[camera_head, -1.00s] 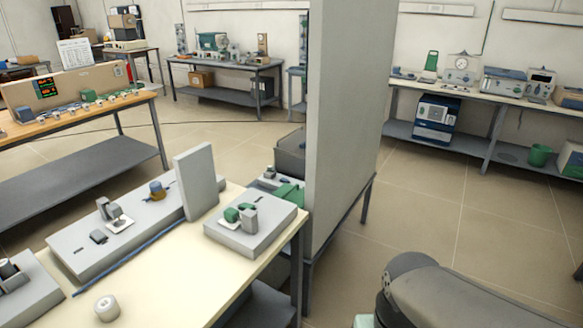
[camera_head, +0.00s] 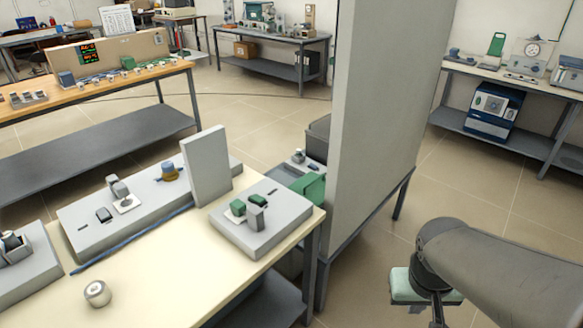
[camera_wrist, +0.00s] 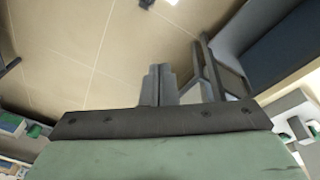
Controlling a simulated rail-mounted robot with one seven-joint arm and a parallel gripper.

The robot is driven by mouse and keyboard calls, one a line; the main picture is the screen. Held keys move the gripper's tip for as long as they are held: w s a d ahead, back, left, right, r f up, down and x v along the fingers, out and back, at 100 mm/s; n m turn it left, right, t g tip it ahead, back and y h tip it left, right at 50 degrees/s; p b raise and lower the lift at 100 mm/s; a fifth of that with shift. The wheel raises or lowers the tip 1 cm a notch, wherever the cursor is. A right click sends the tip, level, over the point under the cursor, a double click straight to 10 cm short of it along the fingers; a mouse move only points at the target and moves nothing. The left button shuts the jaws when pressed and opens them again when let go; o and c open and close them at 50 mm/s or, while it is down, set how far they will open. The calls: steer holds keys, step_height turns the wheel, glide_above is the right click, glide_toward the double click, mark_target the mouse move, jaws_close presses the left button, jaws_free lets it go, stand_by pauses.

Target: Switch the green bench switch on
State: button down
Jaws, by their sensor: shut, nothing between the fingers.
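A light grey box (camera_head: 265,240) sits at the right end of the near cream bench. On its top are two small green parts, one at left (camera_head: 238,207) and one at right (camera_head: 258,200), with a grey upright block (camera_head: 256,217) in front of them. Which green part is the switch, and its position, I cannot tell. My gripper (camera_head: 438,318) hangs at the lower right, partly cut off by the frame, well apart from the box and over the floor. In the wrist view its fingers (camera_wrist: 158,84) are together and empty, with floor beyond.
A tall grey panel (camera_head: 375,130) stands between the bench and my arm. A larger green object (camera_head: 310,188) is behind the box. A grey upright plate (camera_head: 206,167) and a long grey unit (camera_head: 90,215) stand left of it.

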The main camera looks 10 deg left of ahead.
steer(key=w+a+n+t+y, duration=0.1)
steer(key=w+a+n+t, duration=0.3)
steer(key=w, duration=0.8)
steer(key=w+a+n+t+y, duration=0.1)
steer(key=w+a+t, duration=0.1)
steer(key=w+a, duration=0.65)
steer(key=w+a+f+n+y, duration=0.1)
steer(key=w+a+n+y, duration=0.2)
steer(key=a, duration=0.6)
steer(key=w+a+f+n+g+y+b, duration=0.1)
steer(key=w+a+n+y, duration=0.2)
steer(key=w+a+y, duration=0.2)
steer(key=a+y, duration=0.2)
steer(key=a, duration=0.2)
steer(key=shift+w+a+y, duration=0.2)
steer(key=shift+w+y, duration=0.15)
steer(key=shift+y, duration=0.05)
glide_above(258, 199)
steer(key=s+d, duration=0.1)
steer(key=d, duration=0.2)
steer(key=f, duration=0.3)
steer(key=shift+a+f, duration=0.25)
steer(key=shift+f, duration=0.15)
steer(key=f, duration=0.2)
steer(key=shift+s+d+f, duration=0.2)
steer(key=shift+d+f, duration=0.1)
steer(key=shift+f, duration=0.6)
